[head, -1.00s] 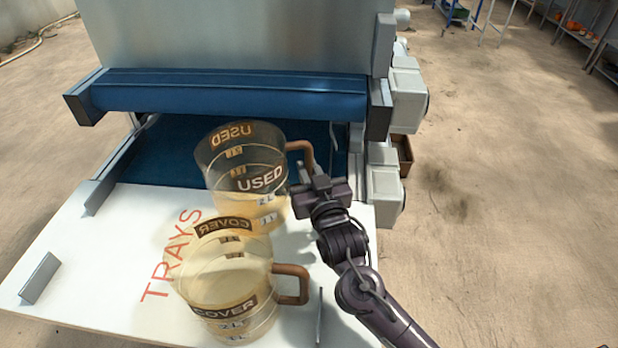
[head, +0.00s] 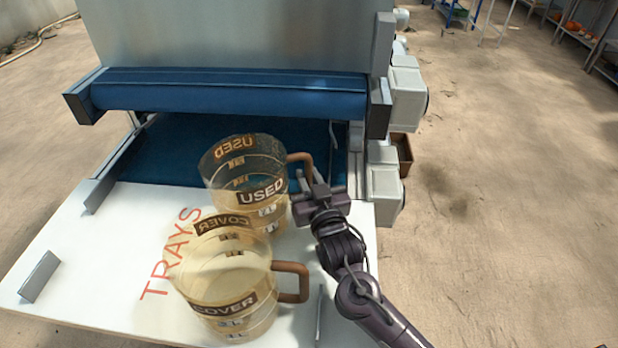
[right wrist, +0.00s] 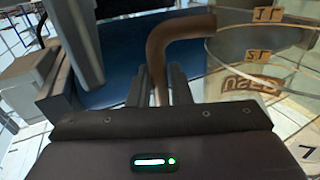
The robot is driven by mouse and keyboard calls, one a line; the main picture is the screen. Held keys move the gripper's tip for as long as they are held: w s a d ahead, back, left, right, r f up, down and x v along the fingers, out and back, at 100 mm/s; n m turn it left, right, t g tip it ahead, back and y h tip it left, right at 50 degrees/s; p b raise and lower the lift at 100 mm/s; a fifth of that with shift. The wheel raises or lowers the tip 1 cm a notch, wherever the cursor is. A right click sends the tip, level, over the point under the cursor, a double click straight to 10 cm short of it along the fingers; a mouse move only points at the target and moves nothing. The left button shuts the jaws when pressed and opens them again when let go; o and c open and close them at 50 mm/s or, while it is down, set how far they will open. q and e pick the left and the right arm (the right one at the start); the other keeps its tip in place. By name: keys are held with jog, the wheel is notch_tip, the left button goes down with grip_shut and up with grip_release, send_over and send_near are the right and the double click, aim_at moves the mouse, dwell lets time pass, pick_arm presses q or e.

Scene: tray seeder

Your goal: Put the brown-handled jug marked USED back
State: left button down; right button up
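The clear jug marked USED (head: 262,192) has a brown handle (head: 303,160). It is above or on the white tray table, at the edge of the blue belt; its base is hidden behind the second jug, so I cannot tell if it touches the table. My right gripper (head: 308,182) is shut on this handle, which shows between its fingers in the right wrist view (right wrist: 157,72). A second clear jug marked COVER (head: 222,302), also brown-handled, stands nearer on the table, overlapping the USED jug in the head view. My left gripper is not in view.
The white table (head: 80,270) bears the word TRAYS and is clear at the left, with a small metal guide (head: 40,277) there. Behind lie the blue belt (head: 180,150) and a blue crossbar (head: 230,97) of the machine. Grey motor boxes (head: 405,100) stand at the right.

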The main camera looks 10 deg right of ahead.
jog(key=o, duration=0.3)
jog(key=shift+s+a+f, duration=0.1)
jog(key=shift+s+f, duration=0.05)
jog(key=shift+f, duration=0.55)
jog(key=shift+o, duration=0.2)
jog(key=shift+r, duration=0.55)
jog(key=s+d, duration=0.1)
jog(key=s, duration=1)
jog(key=shift+s+r+b, duration=0.35)
jog(key=shift+r, duration=0.05)
